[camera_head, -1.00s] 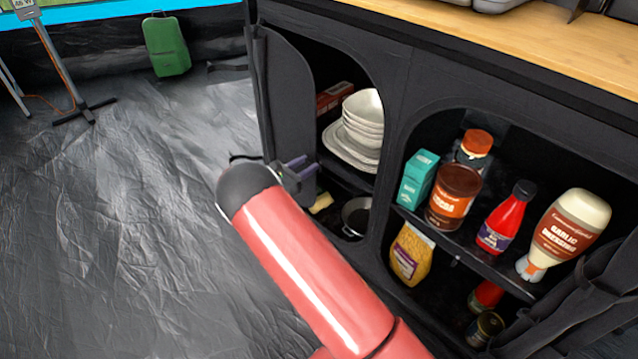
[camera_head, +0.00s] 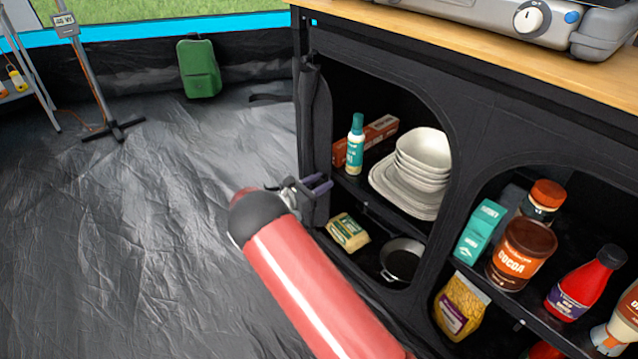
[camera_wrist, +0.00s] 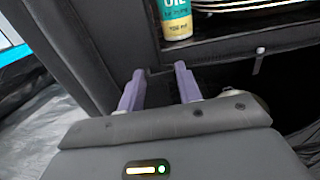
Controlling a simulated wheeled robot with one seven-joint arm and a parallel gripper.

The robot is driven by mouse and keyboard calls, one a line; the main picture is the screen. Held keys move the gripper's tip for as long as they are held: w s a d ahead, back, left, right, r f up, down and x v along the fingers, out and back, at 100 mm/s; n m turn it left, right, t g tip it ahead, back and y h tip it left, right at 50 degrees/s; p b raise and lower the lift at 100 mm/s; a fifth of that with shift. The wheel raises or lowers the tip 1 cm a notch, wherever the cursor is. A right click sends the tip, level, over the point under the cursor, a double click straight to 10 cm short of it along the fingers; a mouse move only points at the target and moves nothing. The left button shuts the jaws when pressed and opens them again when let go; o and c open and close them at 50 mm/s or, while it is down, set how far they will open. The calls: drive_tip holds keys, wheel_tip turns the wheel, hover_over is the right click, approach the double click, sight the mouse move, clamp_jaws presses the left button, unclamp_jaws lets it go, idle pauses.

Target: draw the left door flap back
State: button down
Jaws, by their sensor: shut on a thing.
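The left door flap (camera_head: 318,125) is black fabric. In the head view it hangs as a narrow folded strip along the left edge of the cabinet's left opening. My gripper (camera_head: 320,184) is at the lower part of this strip, shut on the flap. In the wrist view my gripper's two purple fingers (camera_wrist: 160,80) point at dark fabric below the shelf edge. The exact pinch between the fingertips is too dark to make out.
The left opening shows an oil bottle (camera_head: 355,145), stacked white dishes (camera_head: 415,165), a yellow packet (camera_head: 348,232) and a pan (camera_head: 402,260). Jars and sauces stand in the right compartment. A stove (camera_head: 520,18) sits on the wooden top (camera_head: 450,42).

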drive_tip(key=c, duration=1)
unclamp_jaws()
drive_tip(key=shift+s, duration=0.1)
drive_tip(key=v, duration=0.7)
drive_tip(key=shift+s+a, duration=0.2)
drive_tip(key=shift+a, duration=0.1)
